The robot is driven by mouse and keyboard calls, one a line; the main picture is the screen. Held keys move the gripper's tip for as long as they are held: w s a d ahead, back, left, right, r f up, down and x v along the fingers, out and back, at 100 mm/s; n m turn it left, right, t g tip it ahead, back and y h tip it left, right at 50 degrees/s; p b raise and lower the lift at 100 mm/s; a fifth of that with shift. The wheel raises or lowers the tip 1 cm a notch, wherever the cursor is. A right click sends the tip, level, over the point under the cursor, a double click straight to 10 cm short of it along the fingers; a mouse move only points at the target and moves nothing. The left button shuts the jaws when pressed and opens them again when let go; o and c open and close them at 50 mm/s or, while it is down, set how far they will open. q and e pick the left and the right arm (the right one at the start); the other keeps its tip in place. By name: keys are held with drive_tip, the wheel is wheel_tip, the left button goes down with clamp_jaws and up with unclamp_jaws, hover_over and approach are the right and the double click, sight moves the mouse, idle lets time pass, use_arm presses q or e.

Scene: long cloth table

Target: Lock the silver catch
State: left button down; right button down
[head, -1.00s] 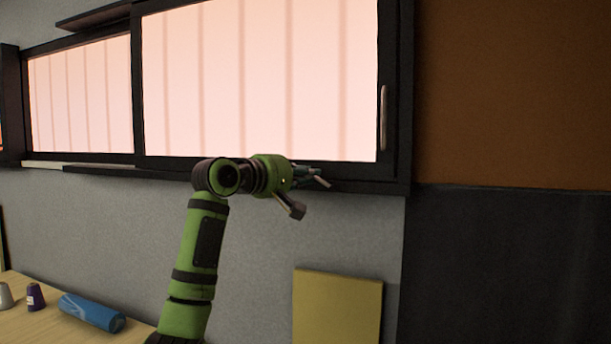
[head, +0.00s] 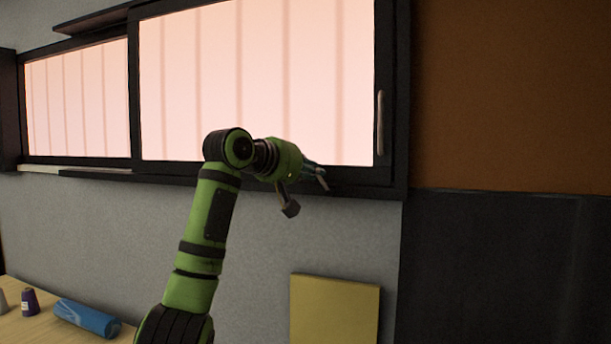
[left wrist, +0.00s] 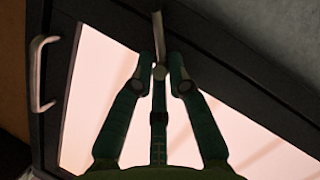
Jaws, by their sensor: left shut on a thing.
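The silver catch (left wrist: 158,36) is a slim metal lever at the window's dark frame, near the top middle of the left wrist view. My left gripper (head: 314,174) is at the lower sill of the window in the head view. In the head view the gripper mostly hides the catch. My right gripper is in neither view.
The large window pane (head: 260,80) has a dark frame and an upright handle (head: 380,122) on its right. A yellow panel (head: 335,310) is below. A blue roll (head: 87,318) and a purple spool (head: 29,301) lie on the table at lower left.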

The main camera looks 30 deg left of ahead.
use_arm(q)
drive_tip(key=d+m, duration=0.1)
drive_tip(key=d+r+m+g+y, duration=0.1)
drive_tip(key=shift+w+r+m, duration=0.15)
drive_tip(key=shift+w+m, duration=0.05)
drive_tip(key=shift+m, duration=0.2)
drive_tip(key=shift+w+d+r+m+g+y, duration=0.15)
drive_tip(key=shift+d+m+g+y, duration=0.1)
drive_tip(key=shift+d+m+y, duration=0.5)
drive_tip(key=shift+w+d+f+m+g+y, duration=0.2)
drive_tip(key=shift+d+m+y, duration=0.3)
drive_tip(key=shift+m, duration=0.35)
drive_tip(key=c, duration=1.3)
unclamp_jaws()
drive_tip(key=v, duration=1.2)
